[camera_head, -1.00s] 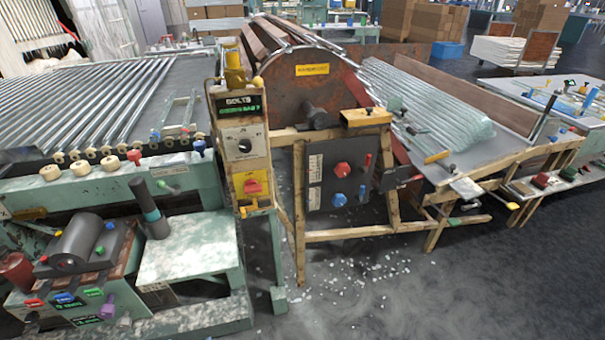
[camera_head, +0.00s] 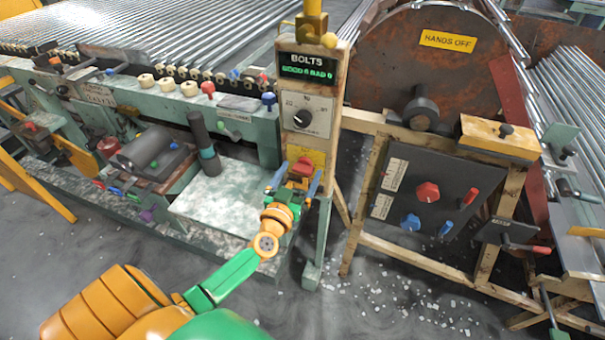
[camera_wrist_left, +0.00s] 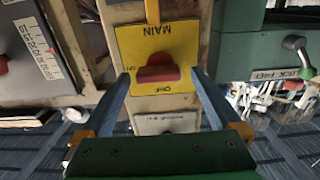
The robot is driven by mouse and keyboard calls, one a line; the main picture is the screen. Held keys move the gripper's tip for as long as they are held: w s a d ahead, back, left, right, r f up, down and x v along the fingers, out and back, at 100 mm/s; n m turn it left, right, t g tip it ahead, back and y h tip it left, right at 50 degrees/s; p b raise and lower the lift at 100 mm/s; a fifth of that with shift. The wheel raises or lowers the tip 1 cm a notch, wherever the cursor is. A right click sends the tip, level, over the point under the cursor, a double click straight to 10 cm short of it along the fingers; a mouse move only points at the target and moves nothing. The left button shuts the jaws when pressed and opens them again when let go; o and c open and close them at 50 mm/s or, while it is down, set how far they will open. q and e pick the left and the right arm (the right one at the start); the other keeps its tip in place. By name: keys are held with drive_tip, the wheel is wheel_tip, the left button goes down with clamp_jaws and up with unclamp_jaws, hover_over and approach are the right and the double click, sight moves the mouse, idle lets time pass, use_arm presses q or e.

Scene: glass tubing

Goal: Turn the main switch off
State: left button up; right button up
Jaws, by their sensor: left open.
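The main switch is a red handle (camera_head: 303,167) on a yellow plate (camera_head: 317,157), low on a beige upright panel. In the left wrist view the plate reads MAIN, upside down, and the red handle (camera_wrist_left: 158,74) lies crosswise on it. I cannot tell surely which mark the handle points to. My left gripper (camera_head: 295,184) is right in front of the switch. In the left wrist view its blue fingers (camera_wrist_left: 159,76) are open, one on each side of the handle, with gaps to it. My right gripper is out of view.
Above the switch are a dial (camera_head: 303,117) and a BOLTS display (camera_head: 306,68). A dark panel with red and blue knobs (camera_head: 428,192) stands to the right on a wooden frame. A green bench with a grey post (camera_head: 203,140) stands to the left. Debris lies on the floor.

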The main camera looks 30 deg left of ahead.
use_arm(q)
drive_tip(key=shift+w+d, duration=0.1)
drive_tip(key=shift+w, duration=0.1)
drive_tip(key=shift+s, duration=0.1)
drive_tip(key=c, duration=1.4)
drive_tip(key=shift+o, duration=0.2)
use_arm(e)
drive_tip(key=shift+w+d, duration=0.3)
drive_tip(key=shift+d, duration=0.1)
